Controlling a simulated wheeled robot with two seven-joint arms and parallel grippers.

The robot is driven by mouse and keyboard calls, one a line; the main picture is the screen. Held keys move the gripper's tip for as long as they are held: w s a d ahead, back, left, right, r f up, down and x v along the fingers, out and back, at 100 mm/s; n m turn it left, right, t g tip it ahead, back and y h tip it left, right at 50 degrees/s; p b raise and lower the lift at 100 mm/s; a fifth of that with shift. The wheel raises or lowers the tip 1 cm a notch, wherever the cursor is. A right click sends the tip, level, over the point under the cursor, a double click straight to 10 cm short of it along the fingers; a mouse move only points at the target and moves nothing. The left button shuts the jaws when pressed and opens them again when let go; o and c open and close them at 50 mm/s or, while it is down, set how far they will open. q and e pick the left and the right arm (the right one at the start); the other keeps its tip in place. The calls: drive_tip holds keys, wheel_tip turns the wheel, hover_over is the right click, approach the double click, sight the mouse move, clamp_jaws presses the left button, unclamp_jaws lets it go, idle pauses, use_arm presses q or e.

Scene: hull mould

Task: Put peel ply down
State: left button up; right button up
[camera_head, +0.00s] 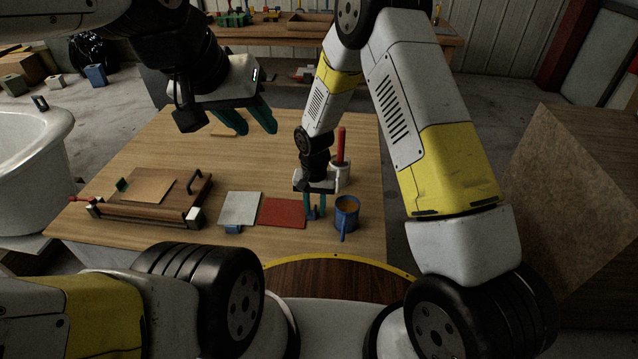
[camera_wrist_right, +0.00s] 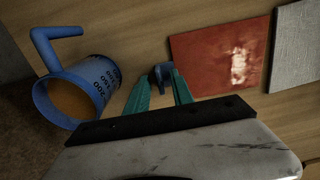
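A red sheet (camera_head: 282,213) lies flat on the wooden table, with a pale grey-white sheet (camera_head: 240,208) on its left. I cannot tell which is the peel ply. The red one (camera_wrist_right: 222,55) and pale one (camera_wrist_right: 297,45) also show in the right wrist view. My right gripper (camera_head: 315,211) points down at the red sheet's right edge. Its green fingers (camera_wrist_right: 161,84) stand either side of a small blue piece (camera_wrist_right: 163,73); whether they grip it is unclear. My left gripper (camera_head: 252,122) is open and empty, above the table's back part.
A blue cup (camera_head: 347,213) with amber contents stands close to my right gripper. A white pot (camera_head: 340,172) with a red-handled tool is behind it. A wooden framed box (camera_head: 145,203) with a board on top is at left. A brown, yellow-rimmed surface (camera_head: 335,277) is in front.

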drive_tip(key=d+r+t+y, duration=0.1)
drive_tip(key=d+r, duration=0.2)
drive_tip(key=r, duration=0.8)
drive_tip(key=d+r, duration=0.3)
drive_tip(key=r, duration=0.9)
drive_tip(key=s+d+r+t, duration=0.2)
drive_tip(key=s+d+r, duration=0.5)
drive_tip(key=s+r, duration=0.1)
drive_tip(key=s+d+r+n+t+y, duration=0.1)
drive_tip(key=s+d+r+t, duration=0.2)
drive_tip(key=s+d+r, duration=0.4)
drive_tip(key=s+r, duration=0.1)
drive_tip(key=s, duration=0.3)
drive_tip(key=shift+d+r, duration=0.2)
drive_tip(key=shift+d, duration=0.15)
drive_tip(key=shift+a, duration=0.1)
